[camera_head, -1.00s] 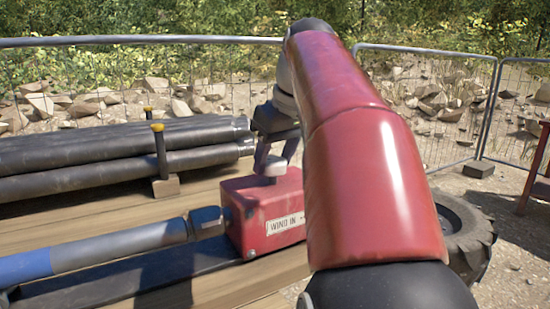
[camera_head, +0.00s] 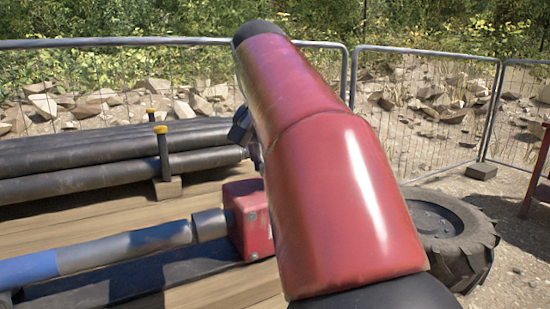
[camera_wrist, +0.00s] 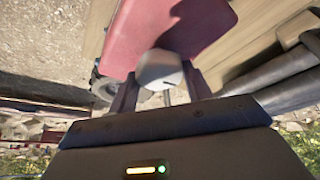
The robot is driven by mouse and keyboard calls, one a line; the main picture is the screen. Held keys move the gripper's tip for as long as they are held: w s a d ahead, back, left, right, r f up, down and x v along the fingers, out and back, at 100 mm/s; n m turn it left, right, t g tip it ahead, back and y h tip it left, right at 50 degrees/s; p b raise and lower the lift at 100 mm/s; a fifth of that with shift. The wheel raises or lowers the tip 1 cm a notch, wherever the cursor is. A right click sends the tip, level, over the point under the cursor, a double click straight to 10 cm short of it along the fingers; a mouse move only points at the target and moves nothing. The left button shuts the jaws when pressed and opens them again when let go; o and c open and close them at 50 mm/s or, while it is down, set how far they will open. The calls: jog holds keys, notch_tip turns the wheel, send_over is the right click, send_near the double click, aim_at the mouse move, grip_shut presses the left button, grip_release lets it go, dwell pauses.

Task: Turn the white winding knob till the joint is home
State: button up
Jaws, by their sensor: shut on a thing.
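The white winding knob (camera_wrist: 159,66) sits on the red box (camera_wrist: 172,22) in the wrist view. My gripper (camera_wrist: 160,78) has a finger on each side of the knob and is shut on it. In the head view the red box (camera_head: 248,218) is partly covered by my arm, which hides the knob and my gripper. A grey pipe (camera_head: 125,248) with a blue end section lies left of the box. Its dark grey collar (camera_head: 210,226) reaches the left side of the box. Whether the joint is fully seated cannot be told.
Black pipes (camera_head: 100,165) are stacked behind on the wooden deck (camera_head: 100,220), with a yellow-capped post (camera_head: 162,150) beside them. A tyre (camera_head: 450,240) stands at the right. A mesh fence (camera_head: 430,110) runs behind.

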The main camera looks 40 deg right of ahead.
jog(key=m+g, duration=0.1)
jog(key=m, duration=0.3)
jog(key=shift+w+m+g+h, duration=0.1)
jog(key=shift+m+g+h, duration=0.2)
jog(key=shift+g, duration=0.1)
jog(key=shift+w+m+g, duration=0.1)
jog(key=shift+m+g, duration=0.6)
jog(key=shift+m, duration=1.1)
jog(key=o, duration=1)
jog(key=shift+c, duration=0.2)
